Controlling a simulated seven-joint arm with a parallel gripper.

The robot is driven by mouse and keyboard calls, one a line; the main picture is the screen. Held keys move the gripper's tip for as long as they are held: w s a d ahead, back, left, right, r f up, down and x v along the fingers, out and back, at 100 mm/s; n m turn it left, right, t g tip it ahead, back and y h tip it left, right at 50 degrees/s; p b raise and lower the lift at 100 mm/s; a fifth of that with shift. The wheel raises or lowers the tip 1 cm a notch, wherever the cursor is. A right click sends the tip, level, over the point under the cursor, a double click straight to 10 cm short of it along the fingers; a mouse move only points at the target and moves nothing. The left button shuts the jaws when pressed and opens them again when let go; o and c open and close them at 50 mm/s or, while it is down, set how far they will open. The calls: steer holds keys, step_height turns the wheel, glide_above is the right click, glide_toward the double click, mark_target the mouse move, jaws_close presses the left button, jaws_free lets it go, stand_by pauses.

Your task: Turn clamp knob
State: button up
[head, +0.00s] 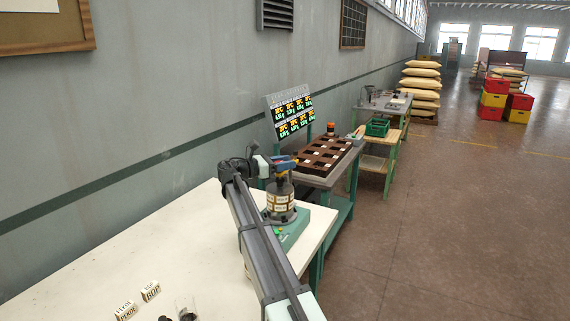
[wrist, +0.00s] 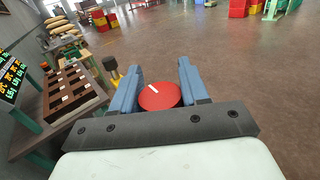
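The clamp knob (wrist: 159,97) is a round red disk with a short white line near its upper left. In the wrist view it lies between the two blue fingers of my gripper (wrist: 162,78), and its edges come close to both. I cannot tell whether the fingers press on it. In the head view my gripper (head: 282,165) is over the top of a grey and cream labelled drum device (head: 280,203) on a green base (head: 291,232). The knob cannot be made out there.
The device stands near the far corner of a cream table (head: 165,255). Labelled blocks (head: 150,291) lie on the near part. Beyond are a brown compartment tray (head: 325,158) and a display board (head: 292,115). Open floor (head: 430,230) is at the right.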

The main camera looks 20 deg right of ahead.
steer(key=c, duration=0.5)
steer(key=shift+m+g, duration=1.1)
steer(key=shift+g, duration=0.6)
steer(key=shift+s+m+g+y, duration=0.25)
steer(key=shift+m+g, duration=0.4)
steer(key=shift+g, duration=0.35)
steer(key=shift+s+m+g+y, duration=0.15)
steer(key=shift+m+g+y, duration=0.1)
steer(key=shift+m+g, duration=0.6)
steer(key=o, duration=1)
steer(key=shift+c, duration=0.2)
step_height(320, 180, up, 10)
